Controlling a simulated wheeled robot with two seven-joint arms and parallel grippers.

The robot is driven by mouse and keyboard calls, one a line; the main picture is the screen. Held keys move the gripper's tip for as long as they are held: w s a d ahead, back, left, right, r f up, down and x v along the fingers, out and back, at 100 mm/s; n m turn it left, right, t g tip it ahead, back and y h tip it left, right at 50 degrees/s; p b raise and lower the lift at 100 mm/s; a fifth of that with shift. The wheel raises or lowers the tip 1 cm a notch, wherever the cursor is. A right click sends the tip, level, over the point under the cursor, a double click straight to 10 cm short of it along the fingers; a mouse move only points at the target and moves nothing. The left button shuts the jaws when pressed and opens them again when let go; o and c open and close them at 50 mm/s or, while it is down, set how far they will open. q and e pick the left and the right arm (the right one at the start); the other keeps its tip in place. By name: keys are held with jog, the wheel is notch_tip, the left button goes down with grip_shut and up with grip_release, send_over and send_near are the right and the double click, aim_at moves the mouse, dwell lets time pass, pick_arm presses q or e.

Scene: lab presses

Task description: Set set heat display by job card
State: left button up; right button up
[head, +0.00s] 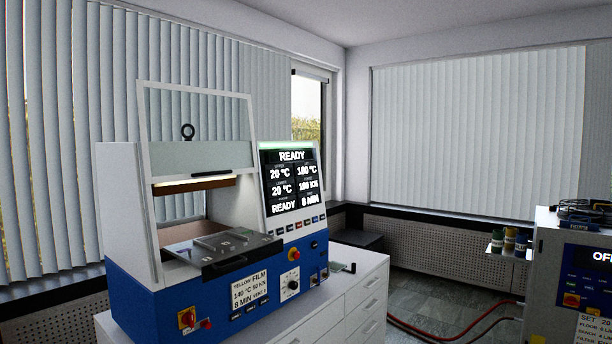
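The blue and white press (218,275) stands on a white drawer cabinet at left of centre. Its lit display (291,180) reads READY, with 20 °C twice at left. At right are a set heat that looks like 180 °C, a force that looks like 180 or 100 KN, and 8 MIN. A row of small coloured buttons (298,226) sits below the display. The job card (250,290) on the press front reads yellow film, 140 °C, what looks like 50 KN, and 8 MIN. Neither of my grippers is in view.
The clear guard (197,120) of the press is raised, and a flat plate with a dark handle (243,257) sticks out in front. A second grey machine (570,285) with an OFF display stands at right. Red hoses (440,336) lie on the floor between.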

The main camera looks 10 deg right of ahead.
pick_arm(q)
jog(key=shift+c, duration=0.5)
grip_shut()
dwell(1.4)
